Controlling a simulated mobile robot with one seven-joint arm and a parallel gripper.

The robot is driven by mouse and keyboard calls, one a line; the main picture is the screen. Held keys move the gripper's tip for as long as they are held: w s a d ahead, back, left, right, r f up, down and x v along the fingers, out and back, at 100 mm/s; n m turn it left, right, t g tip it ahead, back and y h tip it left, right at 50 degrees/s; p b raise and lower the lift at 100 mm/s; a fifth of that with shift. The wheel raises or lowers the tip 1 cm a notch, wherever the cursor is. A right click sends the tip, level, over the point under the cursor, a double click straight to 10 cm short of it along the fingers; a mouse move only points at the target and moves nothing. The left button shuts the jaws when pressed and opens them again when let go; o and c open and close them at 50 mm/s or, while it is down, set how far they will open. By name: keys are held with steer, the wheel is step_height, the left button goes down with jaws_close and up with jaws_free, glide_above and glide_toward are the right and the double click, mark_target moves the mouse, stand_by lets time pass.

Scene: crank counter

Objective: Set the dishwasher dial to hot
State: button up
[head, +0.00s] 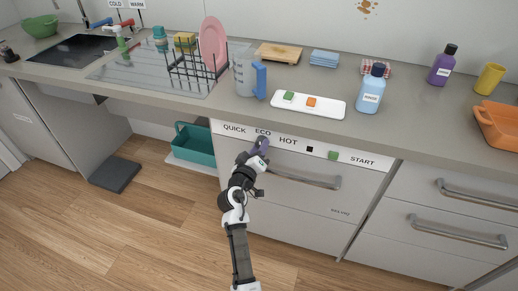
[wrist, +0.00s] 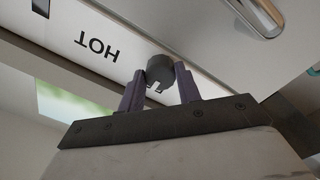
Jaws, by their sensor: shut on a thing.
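The dishwasher (head: 300,195) has a white label strip with the words QUICK, ECO, HOT and START in the head view. My gripper (head: 262,145) is at the strip, just below ECO and left of HOT. In the wrist view the dark round dial (wrist: 160,69) sits between the two purple fingers of my gripper (wrist: 160,85), and they are shut on it. A pale mark shows on the dial's face. The HOT label (wrist: 97,50) lies beside the dial in the wrist view. In the head view my gripper hides the dial, so where it points cannot be told there.
The dishwasher handle (head: 305,179) sticks out just right of my gripper. A green START button (head: 333,155) and a small black square (head: 309,149) are further right. A teal bin (head: 192,145) stands left.

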steer(key=shift+f+m+b, duration=0.15)
steer(key=shift+m+b, duration=0.15)
steer(key=shift+b, duration=0.2)
steer(key=m+b, duration=0.1)
steer(key=b, duration=0.2)
steer(key=shift+f+m, duration=0.15)
steer(key=shift+m, duration=0.25)
steer(key=m+b, duration=0.1)
steer(key=b, duration=0.1)
steer(key=shift+a+m+b, duration=0.1)
steer(key=shift+m+b, duration=0.2)
steer(key=shift+b, duration=0.05)
steer(key=m+b, duration=0.3)
steer(key=b, duration=0.1)
steer(key=shift+r+m+b, duration=0.3)
steer(key=shift+m+b, duration=0.85)
steer(key=shift+m, duration=0.15)
steer(key=o, duration=1)
steer(key=shift+c, duration=0.2)
